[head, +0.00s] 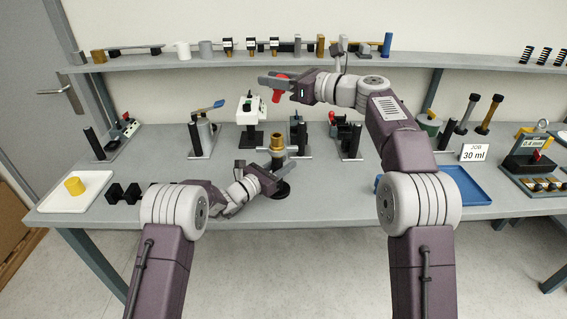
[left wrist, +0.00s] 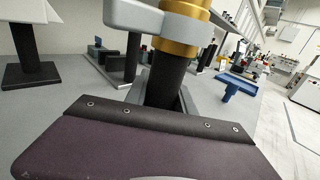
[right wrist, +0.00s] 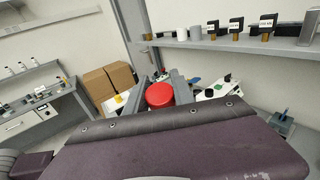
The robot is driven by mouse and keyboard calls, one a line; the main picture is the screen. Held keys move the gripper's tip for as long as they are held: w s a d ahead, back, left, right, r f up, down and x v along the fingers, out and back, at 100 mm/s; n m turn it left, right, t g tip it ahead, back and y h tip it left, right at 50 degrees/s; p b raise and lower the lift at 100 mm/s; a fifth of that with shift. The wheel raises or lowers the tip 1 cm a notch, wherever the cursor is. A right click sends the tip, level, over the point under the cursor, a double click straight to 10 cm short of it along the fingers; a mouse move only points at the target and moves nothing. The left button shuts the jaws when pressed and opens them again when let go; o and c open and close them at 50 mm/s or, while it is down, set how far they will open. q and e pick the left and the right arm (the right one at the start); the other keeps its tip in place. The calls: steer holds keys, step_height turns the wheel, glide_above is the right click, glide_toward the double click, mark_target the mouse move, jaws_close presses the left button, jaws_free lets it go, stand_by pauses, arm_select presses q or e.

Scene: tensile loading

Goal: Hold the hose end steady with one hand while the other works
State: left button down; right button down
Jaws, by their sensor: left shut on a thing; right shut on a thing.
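A hose end stands upright near the front middle of the table, a black tube (left wrist: 165,80) with a brass-coloured collar (left wrist: 182,45) and a brass top (head: 278,144). My left gripper (head: 276,166) is shut on it at the collar; its grey fingers lie on either side in the left wrist view. My right gripper (head: 272,83) is raised above the table, below the shelf front, and shut on a red part (head: 278,96). In the right wrist view the red part shows a round, flat face (right wrist: 159,95) between the fingers. The red part is well apart from the hose end.
A white box on a black stand (head: 251,109) is behind and left of the hose end. Several black-post fixtures line the table's back. A white tray (head: 60,203) with a yellow cylinder (head: 75,186) is left; a blue tray (head: 470,205) is right. A loaded shelf (head: 210,60) runs above.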

steer(key=w+d+f+m+t+h, duration=0.4)
steer(key=d+f+m+h, duration=0.15)
steer(key=f+h, duration=0.2)
steer(key=s+a+r+g, duration=0.2)
steer(key=a+r, duration=0.2)
steer(key=a, duration=0.2)
step_height(320, 180, down, 10)
steer(key=shift+s+h, duration=0.2)
steer(key=shift+h, duration=0.15)
steer(key=c, duration=1.1)
jaws_free()
steer(key=shift+f, duration=0.15)
